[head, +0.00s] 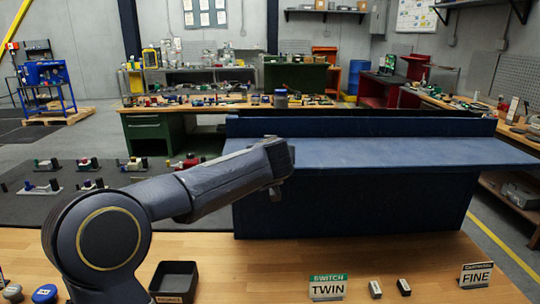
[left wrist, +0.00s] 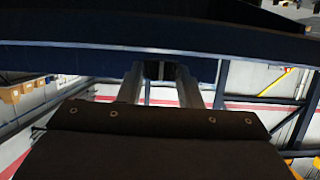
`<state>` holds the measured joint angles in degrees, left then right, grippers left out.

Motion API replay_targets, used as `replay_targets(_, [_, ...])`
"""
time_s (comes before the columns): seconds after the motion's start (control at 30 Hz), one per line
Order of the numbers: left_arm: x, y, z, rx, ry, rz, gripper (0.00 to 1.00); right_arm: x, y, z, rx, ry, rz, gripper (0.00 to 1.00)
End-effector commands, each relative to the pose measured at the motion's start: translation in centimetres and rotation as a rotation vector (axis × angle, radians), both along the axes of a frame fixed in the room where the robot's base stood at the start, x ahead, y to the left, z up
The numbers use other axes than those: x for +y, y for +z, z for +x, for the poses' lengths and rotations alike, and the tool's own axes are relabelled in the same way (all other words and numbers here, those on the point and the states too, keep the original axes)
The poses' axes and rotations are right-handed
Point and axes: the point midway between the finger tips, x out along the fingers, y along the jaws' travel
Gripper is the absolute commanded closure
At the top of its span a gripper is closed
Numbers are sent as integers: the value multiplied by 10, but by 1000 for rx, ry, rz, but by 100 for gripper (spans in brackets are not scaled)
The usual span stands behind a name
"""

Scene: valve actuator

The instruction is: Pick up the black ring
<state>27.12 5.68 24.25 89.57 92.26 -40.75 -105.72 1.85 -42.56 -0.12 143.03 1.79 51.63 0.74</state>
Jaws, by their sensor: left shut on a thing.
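My left arm comes in from the left in the head view and is raised above the table, in front of the blue bench. Its wrist end (head: 278,160) points away, and the fingers are mostly hidden there. In the left wrist view my left gripper (left wrist: 160,72) is shut on a small black piece (left wrist: 160,69) between the fingertips. It fits the black ring, but its full outline is hidden. No other black ring can be made out. My right gripper is not in view.
A blue bench (head: 350,205) stands behind the wooden table (head: 235,265). On the table are a black tray (head: 174,281), a TWIN sign (head: 327,287), a FINE sign (head: 475,275), two small blocks and blue knobs (head: 45,293). A dark mat with several valve parts lies at left.

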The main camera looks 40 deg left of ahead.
Motion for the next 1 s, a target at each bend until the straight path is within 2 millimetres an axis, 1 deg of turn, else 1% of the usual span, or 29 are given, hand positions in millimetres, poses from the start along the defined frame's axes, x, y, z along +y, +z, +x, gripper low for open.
replay_targets(0.03, [0,8,0,-3,0,0,90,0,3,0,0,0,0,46])
replay_targets(0.17, [0,30,-1,-6,0,-1,90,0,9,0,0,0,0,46])
replay_targets(0.27, [1,46,-18,-8,3,3,90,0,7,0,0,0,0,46])
replay_targets(0.47, [3,87,-53,-9,2,0,90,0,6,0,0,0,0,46])
replay_targets(0.5, [4,91,-63,-7,2,1,90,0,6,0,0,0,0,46])
replay_targets(0.6, [5,100,-85,-6,1,2,90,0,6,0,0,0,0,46])
replay_targets(0.7, [6,107,-104,-6,0,0,90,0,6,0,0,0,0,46])
replay_targets(0.8, [7,113,-118,-5,-1,0,90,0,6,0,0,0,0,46])
replay_targets(1.0, [8,120,-135,-2,-1,0,90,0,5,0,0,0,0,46])
